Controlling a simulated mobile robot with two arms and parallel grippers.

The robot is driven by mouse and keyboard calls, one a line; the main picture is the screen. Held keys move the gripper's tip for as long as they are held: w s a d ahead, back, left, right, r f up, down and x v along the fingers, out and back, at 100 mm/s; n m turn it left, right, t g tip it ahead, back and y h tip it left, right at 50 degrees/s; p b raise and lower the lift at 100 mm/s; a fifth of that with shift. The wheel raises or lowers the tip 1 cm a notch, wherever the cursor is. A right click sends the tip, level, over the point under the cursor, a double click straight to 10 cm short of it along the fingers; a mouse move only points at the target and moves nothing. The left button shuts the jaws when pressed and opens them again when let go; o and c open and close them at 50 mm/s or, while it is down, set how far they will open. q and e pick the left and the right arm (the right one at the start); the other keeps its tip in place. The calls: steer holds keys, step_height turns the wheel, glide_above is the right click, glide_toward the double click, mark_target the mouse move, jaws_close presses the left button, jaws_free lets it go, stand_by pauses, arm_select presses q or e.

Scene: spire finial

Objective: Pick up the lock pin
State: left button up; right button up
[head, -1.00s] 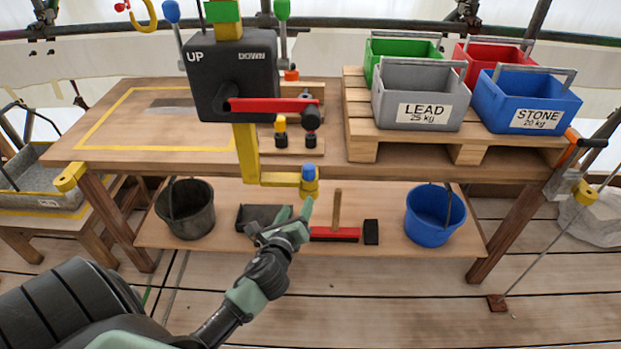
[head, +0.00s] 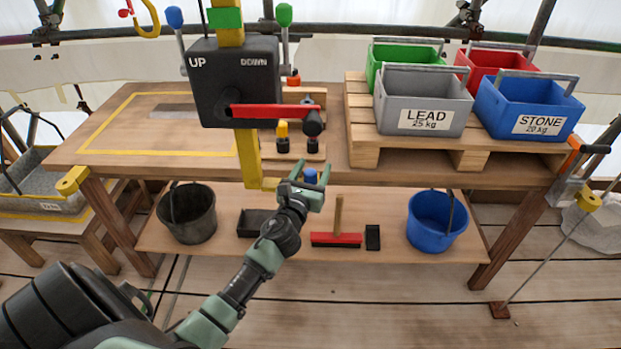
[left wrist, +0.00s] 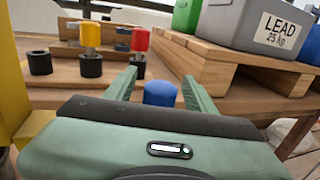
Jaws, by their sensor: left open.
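The lock pin, as far as I can tell, is the blue-knobbed pin (head: 310,176) at the lower end of a yellow arm (head: 248,160) under the black UP/DOWN box. My left gripper (head: 311,170) is at this knob, open, with its fingers pointing up and away from me. In the left wrist view the blue knob (left wrist: 160,94) stands between the two open green fingers, with a gap on each side. The pin's shaft and its yellow socket are hidden by the gripper. My right gripper is in no view.
The black UP/DOWN box (head: 235,82) with a red handle (head: 270,111) hangs above the gripper. The workbench edge is just behind. A small board on it carries a yellow-topped peg (head: 282,130). Grey (head: 423,100) and blue (head: 528,105) crates stand on a pallet (head: 360,125).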

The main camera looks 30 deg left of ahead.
arm_select(q)
steer(key=shift+w+a, duration=0.1)
steer(key=shift+w, duration=0.2)
jaws_close()
